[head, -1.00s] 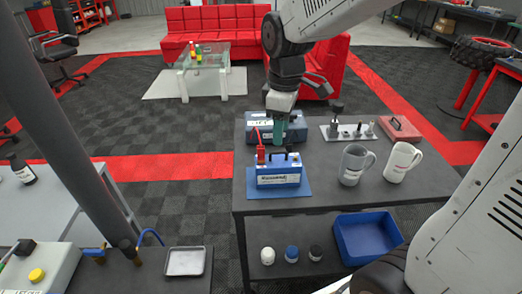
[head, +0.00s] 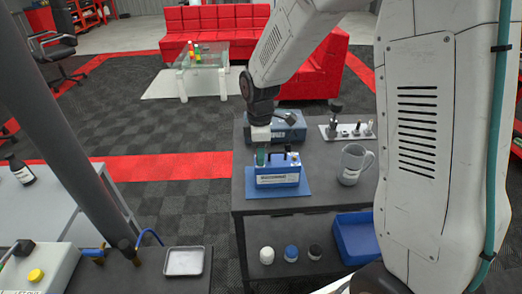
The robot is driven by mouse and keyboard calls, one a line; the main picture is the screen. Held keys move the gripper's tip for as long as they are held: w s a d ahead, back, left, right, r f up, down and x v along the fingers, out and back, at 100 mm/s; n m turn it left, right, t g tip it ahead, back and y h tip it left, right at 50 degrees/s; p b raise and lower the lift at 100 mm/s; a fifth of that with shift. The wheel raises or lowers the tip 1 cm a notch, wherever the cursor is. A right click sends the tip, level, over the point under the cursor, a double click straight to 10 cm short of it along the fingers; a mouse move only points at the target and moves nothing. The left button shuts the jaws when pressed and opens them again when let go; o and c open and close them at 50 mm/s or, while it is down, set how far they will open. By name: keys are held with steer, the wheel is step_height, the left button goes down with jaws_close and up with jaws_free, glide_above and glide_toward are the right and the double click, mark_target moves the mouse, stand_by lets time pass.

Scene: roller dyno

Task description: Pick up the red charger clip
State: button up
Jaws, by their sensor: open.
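The blue battery (head: 278,176) stands on a blue mat (head: 292,193) on the dark table. The red charger clip cannot be made out now; my gripper covers the battery's left end, where the clip showed earlier. My gripper (head: 262,160) points down over that end with its greenish fingers at the height of the battery's top. Its jaws are open, but whether they are around the clip cannot be seen. A dark post stands on the battery's right end. The blue-grey charger box (head: 290,124) stands behind the battery, partly hidden by my arm.
A grey mug (head: 352,165) stands right of the battery. A white tray with small parts (head: 347,132) lies behind it. The lower shelf holds several small jars (head: 291,253) and a blue bin (head: 356,236). My arm blocks the table's right side.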

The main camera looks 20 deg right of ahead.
steer(key=shift+f, duration=0.25)
jaws_close()
steer(key=shift+r, duration=0.1)
